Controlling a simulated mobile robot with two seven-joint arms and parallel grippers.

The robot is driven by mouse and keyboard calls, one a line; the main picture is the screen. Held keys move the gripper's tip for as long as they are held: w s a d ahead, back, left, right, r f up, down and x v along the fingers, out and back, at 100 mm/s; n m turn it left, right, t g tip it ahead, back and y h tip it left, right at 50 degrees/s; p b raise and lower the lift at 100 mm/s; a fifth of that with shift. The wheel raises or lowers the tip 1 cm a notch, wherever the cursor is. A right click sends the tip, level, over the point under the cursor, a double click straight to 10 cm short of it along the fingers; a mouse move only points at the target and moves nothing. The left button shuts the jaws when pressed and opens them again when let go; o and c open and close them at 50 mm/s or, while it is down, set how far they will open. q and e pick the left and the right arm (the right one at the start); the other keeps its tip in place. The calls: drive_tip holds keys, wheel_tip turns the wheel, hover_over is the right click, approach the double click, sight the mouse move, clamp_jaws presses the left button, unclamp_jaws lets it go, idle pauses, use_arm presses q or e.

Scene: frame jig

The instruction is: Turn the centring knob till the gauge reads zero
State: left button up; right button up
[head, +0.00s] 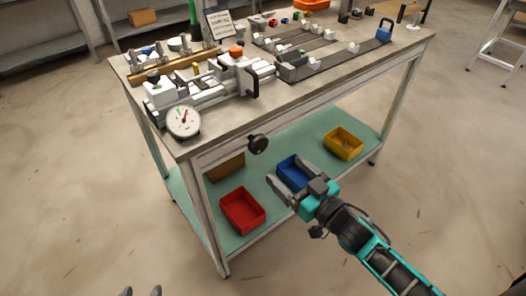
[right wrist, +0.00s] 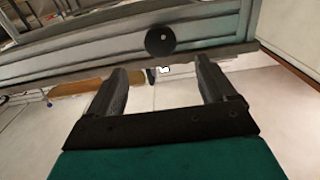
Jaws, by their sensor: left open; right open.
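The black round knob (head: 257,144) sticks out below the front edge of the workbench; it also shows in the right wrist view (right wrist: 160,40), beyond my open fingertips. The white round gauge (head: 183,121) with a red needle stands at the bench's near left corner; its scale is too small to read. It sits at the end of a white and grey jig (head: 205,92). My right gripper (head: 287,174) is open and empty, in front of and below the knob, not touching it. My left gripper (head: 142,291) shows only its two fingertips at the bottom edge, apart and empty.
The bench top (head: 300,85) also carries rails, small blocks and a sign (head: 219,24). On the green lower shelf (head: 285,215) stand red (head: 242,211), blue (head: 293,173) and yellow (head: 343,144) bins. The floor in front is clear.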

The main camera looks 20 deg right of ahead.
sight(261, 147)
drive_tip(key=x, duration=0.8)
drive_tip(key=shift+w+a+b, duration=0.2)
drive_tip(key=shift+w+b, duration=0.15)
use_arm(q)
drive_tip(key=shift+w+d+r, duration=0.15)
drive_tip(key=shift+w+d, duration=0.15)
drive_tip(key=shift+w, duration=0.1)
use_arm(e)
drive_tip(key=shift+w+a, duration=0.2)
drive_tip(key=shift+w, duration=0.3)
drive_tip(key=shift+c, duration=0.4)
drive_tip(key=c, duration=1)
use_arm(q)
drive_tip(key=shift+s+a+f, duration=0.1)
drive_tip(key=shift+s+f, duration=0.1)
drive_tip(key=shift+f, duration=0.1)
use_arm(e)
drive_tip(key=shift+o, duration=0.2)
drive_tip(key=n, duration=0.3)
drive_tip(key=shift+n, duration=0.4)
use_arm(q)
drive_tip(key=shift+r, duration=0.1)
use_arm(e)
drive_tip(key=shift+d+n, duration=0.1)
drive_tip(key=shift+n, duration=1.9)
